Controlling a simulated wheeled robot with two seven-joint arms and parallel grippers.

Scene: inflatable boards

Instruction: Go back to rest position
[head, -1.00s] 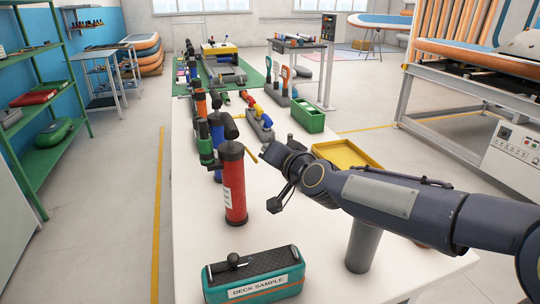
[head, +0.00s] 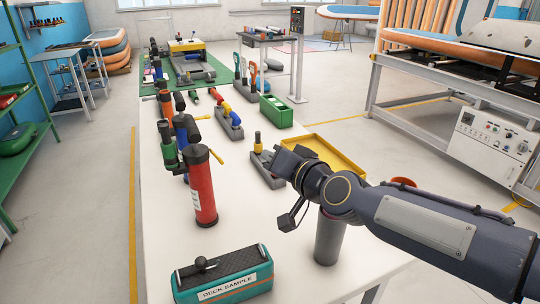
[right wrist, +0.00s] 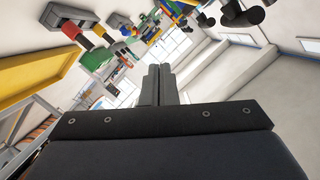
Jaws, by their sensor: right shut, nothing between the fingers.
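My right arm reaches in from the right side of the head view, over the white table. Its dark gripper (head: 283,163) is above the table, just in front of the yellow tray and close in the picture to a small grey fixture with a yellow-topped post. In the right wrist view the two fingers (right wrist: 158,84) are side by side, closed, with nothing between them. My left gripper is not in view.
The white table (head: 250,215) carries a red cylinder pump (head: 201,188), a teal deck sample block (head: 222,276), a grey cylinder (head: 328,238), the yellow tray (head: 340,165) and a green bin (head: 276,111). Green shelves (head: 32,160) stand left. Open floor lies left of the table.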

